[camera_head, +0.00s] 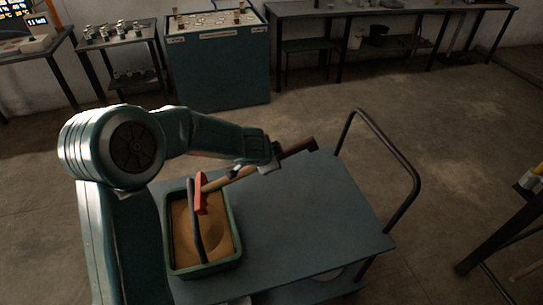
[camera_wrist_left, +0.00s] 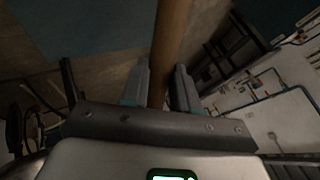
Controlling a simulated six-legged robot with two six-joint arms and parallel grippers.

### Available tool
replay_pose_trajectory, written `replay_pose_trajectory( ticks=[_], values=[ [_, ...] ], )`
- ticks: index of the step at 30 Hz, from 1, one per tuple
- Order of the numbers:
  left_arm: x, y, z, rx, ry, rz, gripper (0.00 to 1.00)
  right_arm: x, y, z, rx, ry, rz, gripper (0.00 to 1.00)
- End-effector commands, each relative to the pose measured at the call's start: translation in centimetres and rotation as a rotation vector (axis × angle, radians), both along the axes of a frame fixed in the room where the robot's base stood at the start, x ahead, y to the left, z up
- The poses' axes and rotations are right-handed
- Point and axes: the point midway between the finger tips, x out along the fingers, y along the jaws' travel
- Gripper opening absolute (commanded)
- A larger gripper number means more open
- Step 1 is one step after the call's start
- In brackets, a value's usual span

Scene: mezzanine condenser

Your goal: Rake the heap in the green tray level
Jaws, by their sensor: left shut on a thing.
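The green tray (camera_head: 236,226) stands on the cart's left part and holds tan, sand-like material (camera_head: 217,236). A rake (camera_head: 202,194) with a red head piece and brown wooden handle slants from the tray up to the right. A dark curved bar (camera_head: 194,228) crosses the tray below the red piece; I cannot tell whether it touches the sand. My left gripper (camera_head: 257,166) is shut on the handle, above and right of the tray. In the left wrist view the handle (camera_wrist_left: 171,40) runs between the two fingers (camera_wrist_left: 162,88). My arm and the bar hide part of the tray.
The blue-grey cart top (camera_head: 310,218) is clear right of the tray. A dark push handle (camera_head: 412,180) rises at the cart's right side. A teal cabinet (camera_head: 220,72) and benches line the back wall. Open floor lies between.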

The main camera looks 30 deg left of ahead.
Motion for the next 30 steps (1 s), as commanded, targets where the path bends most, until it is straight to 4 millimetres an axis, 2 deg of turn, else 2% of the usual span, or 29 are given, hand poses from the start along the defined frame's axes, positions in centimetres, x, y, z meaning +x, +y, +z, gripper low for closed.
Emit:
replay_pose_trajectory(
  ticks=[1, 30],
  values=[
    [0.0, 0.0, -0.9, 0.001, -0.001, 0.000, 0.00, 0.0, 0.0, -0.8, 0.000, 0.000, 0.000, 0.43],
    [-0.2, 0.1, -9.5, 0.000, 0.005, 0.006, 0.00, 0.0, 0.0, -8.4, 0.000, 0.000, 0.000, 0.43]
  ],
)
